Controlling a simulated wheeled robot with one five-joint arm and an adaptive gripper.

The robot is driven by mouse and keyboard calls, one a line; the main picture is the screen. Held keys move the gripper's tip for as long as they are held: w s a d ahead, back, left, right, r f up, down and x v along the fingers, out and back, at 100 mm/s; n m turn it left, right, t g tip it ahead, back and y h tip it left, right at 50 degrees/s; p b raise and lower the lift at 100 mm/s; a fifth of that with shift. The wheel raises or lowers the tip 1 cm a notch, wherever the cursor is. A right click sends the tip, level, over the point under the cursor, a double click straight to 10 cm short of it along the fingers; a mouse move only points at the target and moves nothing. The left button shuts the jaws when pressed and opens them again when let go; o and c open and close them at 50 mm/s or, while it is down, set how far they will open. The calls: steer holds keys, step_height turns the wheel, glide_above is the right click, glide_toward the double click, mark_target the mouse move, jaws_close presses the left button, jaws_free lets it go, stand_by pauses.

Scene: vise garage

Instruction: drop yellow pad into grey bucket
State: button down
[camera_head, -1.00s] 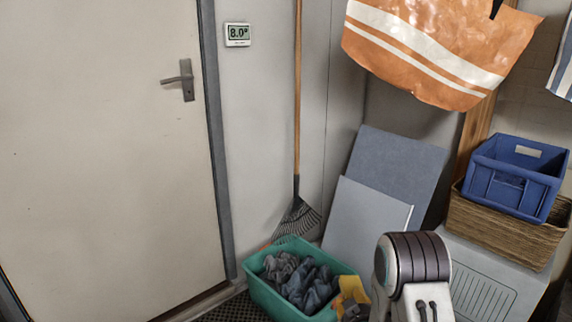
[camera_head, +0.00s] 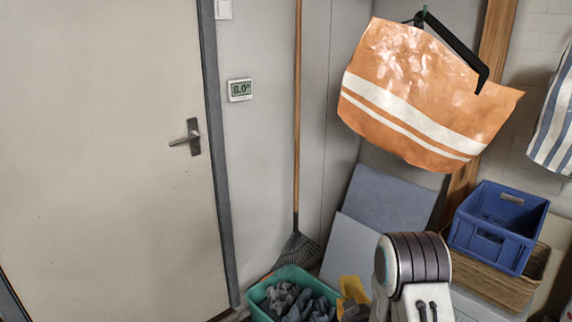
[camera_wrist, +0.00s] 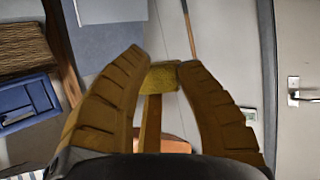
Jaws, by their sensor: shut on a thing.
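The yellow pad (camera_wrist: 160,82) is a small, rough, mustard-coloured block in the wrist view. My gripper (camera_wrist: 163,68) is shut on it, with one ribbed brown-yellow finger on each side of the pad. In the head view only a yellow part of my gripper (camera_head: 352,289) shows at the bottom, left of my arm, and the pad cannot be made out there. No grey bucket is in view in either picture.
A teal bin (camera_head: 258,301) with grey cloths (camera_head: 292,302) stands at the bottom. A rake (camera_head: 297,150) and grey-blue panels (camera_head: 390,200) lean behind. A blue crate (camera_head: 492,246) sits on a wicker basket (camera_head: 500,285) at right. An orange bag (camera_head: 400,110) hangs above. A door (camera_head: 100,140) is at left.

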steer(key=shift+r+p, duration=2.4)
steer(key=shift+r, duration=0.65)
